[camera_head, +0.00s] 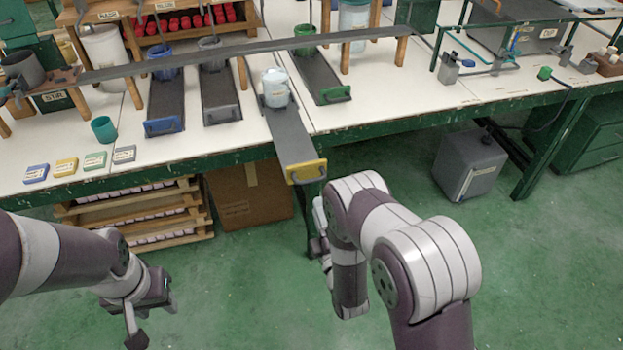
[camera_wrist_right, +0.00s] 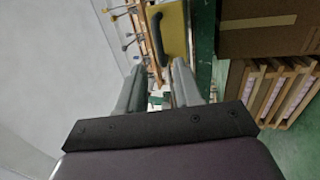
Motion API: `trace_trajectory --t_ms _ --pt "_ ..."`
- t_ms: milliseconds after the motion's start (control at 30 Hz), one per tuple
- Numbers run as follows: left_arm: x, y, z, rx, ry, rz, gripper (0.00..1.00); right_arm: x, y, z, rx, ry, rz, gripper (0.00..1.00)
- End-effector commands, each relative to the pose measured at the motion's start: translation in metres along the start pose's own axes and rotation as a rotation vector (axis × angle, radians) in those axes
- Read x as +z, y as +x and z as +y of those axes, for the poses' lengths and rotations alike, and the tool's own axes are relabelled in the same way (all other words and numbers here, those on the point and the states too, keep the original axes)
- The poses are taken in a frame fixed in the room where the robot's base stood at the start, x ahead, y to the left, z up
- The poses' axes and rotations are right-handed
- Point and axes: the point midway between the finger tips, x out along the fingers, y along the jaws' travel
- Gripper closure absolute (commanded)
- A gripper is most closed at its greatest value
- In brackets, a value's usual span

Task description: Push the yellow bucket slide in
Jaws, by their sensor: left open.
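The yellow-fronted bucket slide (camera_head: 288,138) sticks out past the table's front edge, its yellow front plate (camera_head: 307,171) over the floor. A pale bucket (camera_head: 276,90) stands on its rear part. In the right wrist view, the yellow plate (camera_wrist_right: 174,32) and its dark handle show just beyond the fingertips. My right gripper (camera_head: 319,246) hangs below and slightly right of the plate, partly hidden by my arm. Its fingers (camera_wrist_right: 159,70) are apart with nothing visible between them. My left gripper (camera_head: 150,312) is open and empty over the floor at lower left, away from the table.
Blue (camera_head: 164,126), grey (camera_head: 222,115) and green (camera_head: 336,94) slides lie on the table beside the yellow one. A cardboard box (camera_head: 250,195) and wooden crates (camera_head: 140,220) stand below the table. A grey container (camera_head: 470,165) stands at right. The front floor is clear.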

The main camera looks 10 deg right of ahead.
Motion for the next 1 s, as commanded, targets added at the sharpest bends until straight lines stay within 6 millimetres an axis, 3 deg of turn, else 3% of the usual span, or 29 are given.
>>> trace_trajectory --t_ms 133,333,500,767,867,900,1000 --pt "0.0 -0.003 0.0 0.0 0.0 0.0 0.57 0.0 0.041 0.002 0.006 0.002 0.0 0.66" --pt "0.0 -0.003 0.0 0.0 0.0 0.0 0.57 0.0 0.076 0.001 0.003 0.003 0.0 0.66" --pt "0.0 -0.003 0.0 0.0 0.0 0.0 0.57 0.0 0.088 0.001 0.001 0.003 0.0 0.66" --pt "0.0 -0.003 0.0 0.0 0.0 0.0 0.57 0.0 0.089 0.001 0.0 0.003 0.0 0.66" --pt "0.0 -0.003 0.0 0.0 0.0 0.0 0.57 0.0 0.089 0.001 0.0 0.003 0.0 0.95" --pt "0.0 -0.003 0.0 0.0 0.0 0.0 0.57 0.0 0.089 0.001 0.0 0.003 0.0 1.0" --pt "0.0 -0.003 0.0 0.0 0.0 0.0 0.57 0.0 0.089 0.001 0.0 0.003 0.0 1.0"
